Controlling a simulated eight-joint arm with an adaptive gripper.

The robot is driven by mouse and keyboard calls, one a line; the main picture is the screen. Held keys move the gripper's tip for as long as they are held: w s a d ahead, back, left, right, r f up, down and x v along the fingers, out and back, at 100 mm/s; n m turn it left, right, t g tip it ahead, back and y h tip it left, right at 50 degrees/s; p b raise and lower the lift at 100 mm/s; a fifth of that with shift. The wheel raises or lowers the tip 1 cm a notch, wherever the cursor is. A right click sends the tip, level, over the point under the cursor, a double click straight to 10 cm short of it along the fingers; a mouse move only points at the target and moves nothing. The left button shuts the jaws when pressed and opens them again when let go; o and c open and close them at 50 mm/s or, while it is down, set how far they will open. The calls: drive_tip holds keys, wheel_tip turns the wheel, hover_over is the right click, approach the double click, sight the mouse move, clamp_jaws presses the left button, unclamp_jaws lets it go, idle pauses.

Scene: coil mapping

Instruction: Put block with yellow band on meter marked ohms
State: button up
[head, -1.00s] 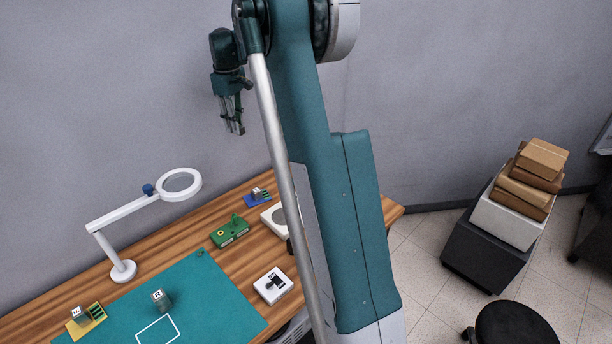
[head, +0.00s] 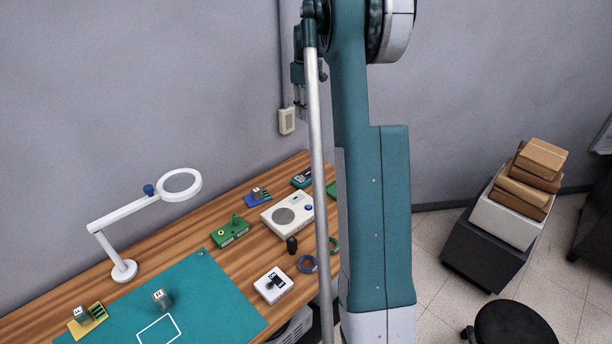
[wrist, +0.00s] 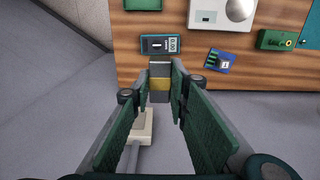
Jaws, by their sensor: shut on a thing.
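My gripper (wrist: 160,88) is shut on a block with a yellow band (wrist: 160,82), grey on either side of the band. The block sits between the fingertips, high above the table. In the head view my gripper (head: 299,103) is in front of the wall, partly hidden by my arm. A dark teal meter (wrist: 160,44) with a pale display lies just beyond the block in the wrist view, apart from it. It also lies at the table's back edge in the head view (head: 301,178). Its marking is too small to read.
A white speaker unit (head: 287,216), a blue board (head: 257,197) and a green box (head: 230,231) are near the meter. A magnifier lamp (head: 123,270) stands at left. A wall outlet (head: 287,121) is behind my gripper. A teal mat (head: 215,300) covers the table's front.

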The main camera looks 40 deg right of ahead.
hover_over(306, 174)
wheel_tip(306, 174, down, 18)
drive_tip(key=shift+s+a, duration=0.1)
idle(0.3)
drive_tip(key=shift+f, duration=3.15)
drive_tip(key=shift+f, duration=1.9)
drive_tip(key=shift+f, duration=0.1)
drive_tip(key=o, duration=0.9)
